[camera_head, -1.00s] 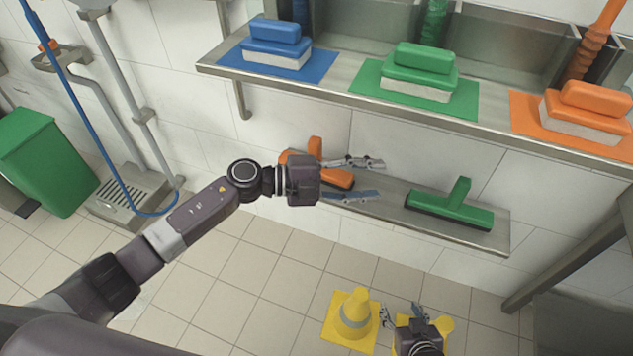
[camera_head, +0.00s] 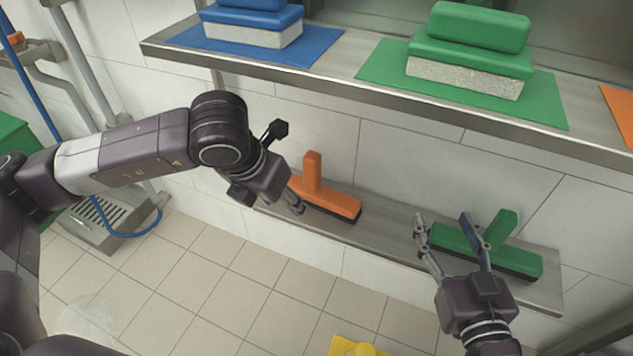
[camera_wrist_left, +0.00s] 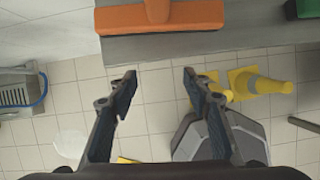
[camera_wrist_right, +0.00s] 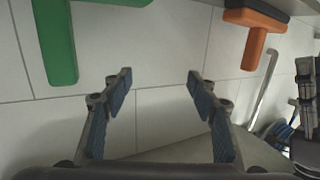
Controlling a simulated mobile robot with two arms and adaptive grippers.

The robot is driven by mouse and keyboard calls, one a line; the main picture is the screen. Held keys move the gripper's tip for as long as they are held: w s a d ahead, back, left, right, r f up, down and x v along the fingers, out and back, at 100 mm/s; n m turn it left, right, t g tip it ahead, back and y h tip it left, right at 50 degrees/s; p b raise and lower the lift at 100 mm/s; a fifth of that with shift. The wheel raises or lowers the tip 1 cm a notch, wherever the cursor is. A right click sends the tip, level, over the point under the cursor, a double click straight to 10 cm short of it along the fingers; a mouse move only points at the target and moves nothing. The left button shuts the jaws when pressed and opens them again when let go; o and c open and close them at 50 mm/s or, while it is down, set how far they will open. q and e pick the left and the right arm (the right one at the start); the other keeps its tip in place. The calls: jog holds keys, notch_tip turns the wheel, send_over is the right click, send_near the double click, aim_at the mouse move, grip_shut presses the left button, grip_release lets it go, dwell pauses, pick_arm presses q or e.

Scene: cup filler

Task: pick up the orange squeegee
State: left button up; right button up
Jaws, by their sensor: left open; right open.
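The orange squeegee (camera_head: 325,200) lies on the narrow lower wall shelf (camera_head: 390,232), its handle (camera_head: 313,172) pointing up in the head view. My left gripper (camera_head: 287,195) is at its left end in that view. In the left wrist view my left gripper (camera_wrist_left: 158,78) is open and empty; the squeegee (camera_wrist_left: 165,17) is beyond the fingertips, at the top. My right gripper (camera_head: 443,222) is open, in front of the green squeegee (camera_head: 505,258). In the right wrist view nothing is between its fingers (camera_wrist_right: 159,77); the orange squeegee (camera_wrist_right: 255,38) shows at upper right.
An upper shelf (camera_head: 340,85) overhangs the lower one, with a blue sponge block (camera_head: 252,28) and a green one (camera_head: 470,60) on mats. A yellow cone (camera_wrist_left: 270,85) stands on the tiled floor. A blue hose (camera_head: 45,115) hangs at the left.

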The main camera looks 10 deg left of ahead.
aim_at(312, 167)
pick_arm(q)
jog(key=w+d, duration=0.1)
jog(key=w, duration=0.2)
jog(key=w+d, duration=0.1)
jog(key=w, duration=0.3)
jog(key=w+d+b, duration=0.1)
jog(key=w, duration=0.3)
jog(key=shift+d, duration=0.2)
jog(key=shift+w+f, duration=0.15)
jog(key=shift+f, duration=0.35)
pick_arm(e)
notch_tip(312, 167, up, 7)
jog(key=t+y, duration=0.1)
jog(key=t, duration=0.2)
jog(key=shift+a+r+t, duration=0.15)
jog(key=shift+a+t, duration=0.15)
jog(key=shift+a, duration=0.15)
pick_arm(q)
jog(key=shift+c, duration=0.4)
pick_arm(e)
jog(key=shift+s, duration=0.1)
pick_arm(q)
grip_shut()
